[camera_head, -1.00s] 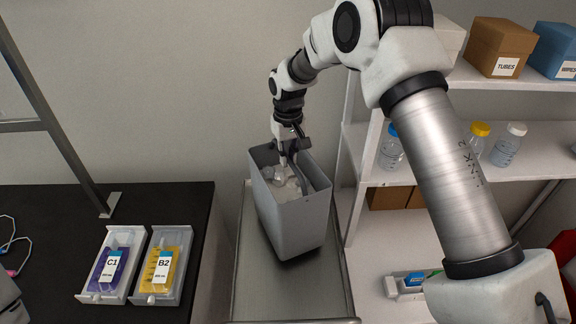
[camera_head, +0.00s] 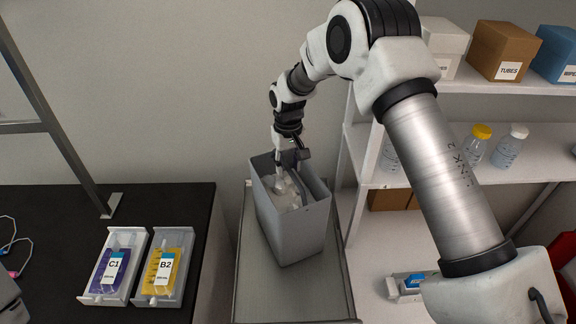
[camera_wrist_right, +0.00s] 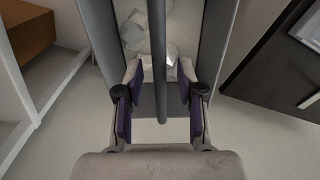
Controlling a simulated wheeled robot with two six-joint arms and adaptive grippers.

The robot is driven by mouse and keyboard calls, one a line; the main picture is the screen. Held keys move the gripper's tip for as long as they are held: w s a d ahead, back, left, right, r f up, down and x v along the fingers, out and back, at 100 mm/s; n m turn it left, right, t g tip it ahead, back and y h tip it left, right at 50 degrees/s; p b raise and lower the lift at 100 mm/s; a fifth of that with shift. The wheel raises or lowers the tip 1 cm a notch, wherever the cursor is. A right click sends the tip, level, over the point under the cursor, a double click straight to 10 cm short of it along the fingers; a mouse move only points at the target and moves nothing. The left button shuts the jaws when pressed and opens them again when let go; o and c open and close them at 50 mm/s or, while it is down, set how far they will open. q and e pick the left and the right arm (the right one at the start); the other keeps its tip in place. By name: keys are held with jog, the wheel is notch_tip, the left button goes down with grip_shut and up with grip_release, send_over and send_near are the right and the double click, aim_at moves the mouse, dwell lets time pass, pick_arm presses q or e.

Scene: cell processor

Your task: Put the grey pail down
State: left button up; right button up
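The grey pail (camera_head: 292,235) is upright on, or just above, the grey metal cart top (camera_head: 262,290) in the middle of the head view; its base appears to meet the surface. Crumpled clear pieces lie inside it. My right gripper (camera_head: 291,172) reaches down into the pail's mouth from above. In the right wrist view the right gripper (camera_wrist_right: 160,115) has its two fingers apart, one on each side of the pail's grey handle bar (camera_wrist_right: 158,50), with gaps visible on both sides. My left gripper does not show.
Left of the cart, a black bench (camera_head: 45,225) holds two white trays with a purple C1 bag (camera_head: 110,268) and a yellow B2 bag (camera_head: 163,266). White shelves (camera_head: 420,165) with bottles and boxes stand at the right. The front of the cart top is clear.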

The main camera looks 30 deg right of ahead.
notch_tip(320, 180, up, 12)
jog(key=b, duration=0.4)
jog(key=shift+f, duration=0.1)
